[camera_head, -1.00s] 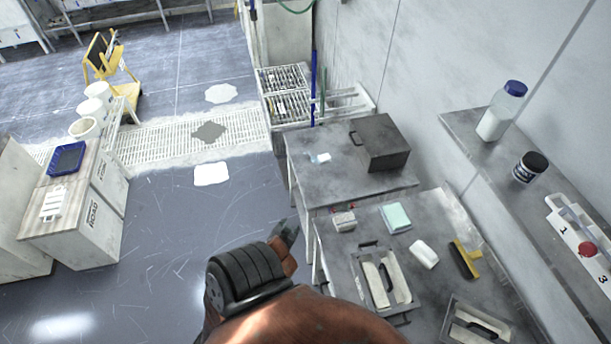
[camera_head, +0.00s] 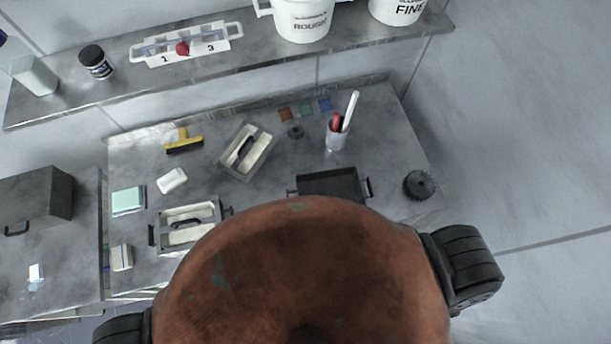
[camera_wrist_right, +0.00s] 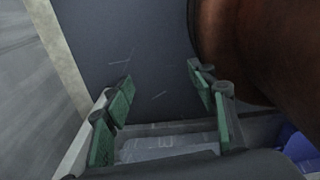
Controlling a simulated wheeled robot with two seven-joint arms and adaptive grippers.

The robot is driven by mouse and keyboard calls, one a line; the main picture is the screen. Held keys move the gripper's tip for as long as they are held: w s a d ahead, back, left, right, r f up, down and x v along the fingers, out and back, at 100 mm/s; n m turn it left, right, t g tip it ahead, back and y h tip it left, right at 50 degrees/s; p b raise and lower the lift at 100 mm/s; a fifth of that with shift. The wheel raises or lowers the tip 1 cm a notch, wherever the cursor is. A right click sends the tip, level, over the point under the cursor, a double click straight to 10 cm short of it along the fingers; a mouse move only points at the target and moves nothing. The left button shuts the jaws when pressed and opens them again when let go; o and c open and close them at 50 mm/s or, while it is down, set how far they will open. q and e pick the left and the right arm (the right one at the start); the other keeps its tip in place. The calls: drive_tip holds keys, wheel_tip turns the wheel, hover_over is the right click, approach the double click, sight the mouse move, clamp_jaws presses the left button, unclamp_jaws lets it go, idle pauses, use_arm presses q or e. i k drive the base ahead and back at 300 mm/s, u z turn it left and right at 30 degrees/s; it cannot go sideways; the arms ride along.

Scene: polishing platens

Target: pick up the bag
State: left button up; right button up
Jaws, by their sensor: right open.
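I cannot pick out a bag for certain in either view. My right gripper (camera_wrist_right: 165,112) shows in the right wrist view, with its green-padded fingers wide apart and nothing held between them. A pale, streaked surface (camera_wrist_right: 165,148) lies low in that view between the fingers; I cannot tell what it is. My left gripper is not in view. My own brown body hides the lower middle of the head view.
A grey bench (camera_head: 215,115) holds framed trays (camera_head: 265,150), a black tray (camera_head: 330,183), a yellow-handled brush (camera_head: 183,142), a cup (camera_head: 337,138) and a black round part (camera_head: 419,185). A shelf (camera_head: 270,60) above carries white buckets (camera_head: 303,18). A dark box (camera_head: 35,205) stands left.

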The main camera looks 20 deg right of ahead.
sight(244, 153)
drive_tip(key=u, duration=0.7)
drive_tip(key=k, duration=0.55)
drive_tip(key=z, duration=1.2)
